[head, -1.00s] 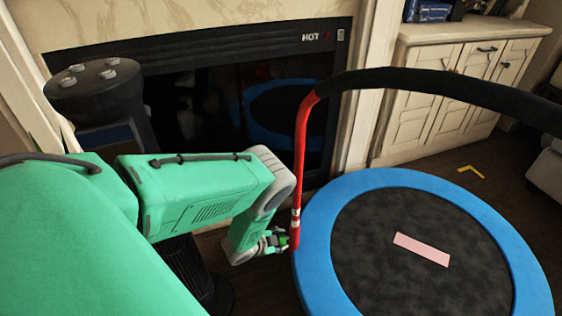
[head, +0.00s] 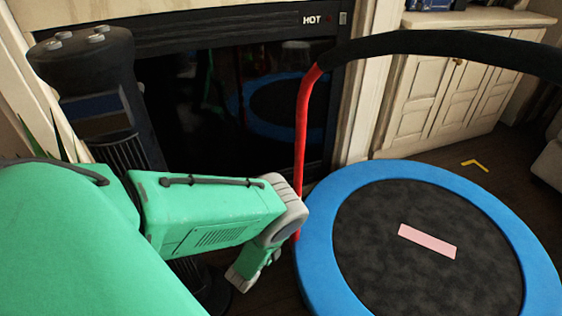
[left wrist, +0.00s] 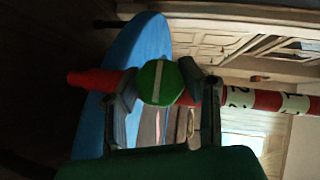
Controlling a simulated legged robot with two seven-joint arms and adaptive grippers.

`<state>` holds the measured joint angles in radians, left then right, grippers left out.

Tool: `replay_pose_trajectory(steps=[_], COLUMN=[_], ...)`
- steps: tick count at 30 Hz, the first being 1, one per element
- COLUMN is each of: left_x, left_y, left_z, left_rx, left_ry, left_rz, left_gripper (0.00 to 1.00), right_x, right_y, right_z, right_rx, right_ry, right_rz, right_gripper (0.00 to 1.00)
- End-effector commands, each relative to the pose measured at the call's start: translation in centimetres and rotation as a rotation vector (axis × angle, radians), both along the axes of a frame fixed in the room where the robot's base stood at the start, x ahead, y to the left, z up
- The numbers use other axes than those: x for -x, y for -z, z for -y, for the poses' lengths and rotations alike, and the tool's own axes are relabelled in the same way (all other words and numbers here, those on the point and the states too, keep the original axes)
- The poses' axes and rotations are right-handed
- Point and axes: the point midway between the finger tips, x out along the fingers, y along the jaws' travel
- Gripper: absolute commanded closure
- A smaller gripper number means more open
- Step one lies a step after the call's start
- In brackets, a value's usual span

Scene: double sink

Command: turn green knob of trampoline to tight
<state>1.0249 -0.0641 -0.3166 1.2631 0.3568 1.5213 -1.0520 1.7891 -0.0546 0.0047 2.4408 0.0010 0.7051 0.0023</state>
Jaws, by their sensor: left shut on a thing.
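The trampoline has a blue rim (head: 318,245), a black mat (head: 365,235) and a red post (head: 304,130) topped by a black padded bar. In the left wrist view, the green knob (left wrist: 160,84) sits on the red post (left wrist: 90,80), with a pale line across its face, nearly upright in the picture. My left gripper (left wrist: 161,76) is shut on the knob, one finger on each side. In the head view, my own arm hides the knob and most of the gripper. My right gripper is in neither view.
A dark fireplace-like unit (head: 180,100) marked HOT stands behind. A black cylinder (head: 85,65) with silver studs is at left. A cream cabinet (head: 440,100) stands back right. A pink strip (head: 428,241) lies on the mat.

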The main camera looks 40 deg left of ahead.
Motion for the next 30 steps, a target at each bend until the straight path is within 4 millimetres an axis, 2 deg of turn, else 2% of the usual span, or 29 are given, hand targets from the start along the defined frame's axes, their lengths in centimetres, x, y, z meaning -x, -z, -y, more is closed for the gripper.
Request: replay_pose_trajectory(steps=[1,18,19,20,30], left_x=[-0.10,-0.01,-0.01,-0.01,0.15], left_y=[0.24,0.26,0.27,0.26,0.16], left_z=[0.69,0.82,0.82,0.80,0.37], left_rx=[-0.002,-0.025,-0.025,-0.024,-0.028], left_ry=[0.011,0.013,0.013,0.012,0.006], left_rz=[0.006,0.017,0.017,0.017,0.017], left_gripper=[0.95,0.95,0.56,0.45,0.44], right_x=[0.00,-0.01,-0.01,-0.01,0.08], right_y=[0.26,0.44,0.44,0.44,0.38], right_z=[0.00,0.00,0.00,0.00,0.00], right_rx=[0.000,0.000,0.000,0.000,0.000], right_ry=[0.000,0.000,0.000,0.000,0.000], right_rz=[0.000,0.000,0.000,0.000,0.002], right_gripper=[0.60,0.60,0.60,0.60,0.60])
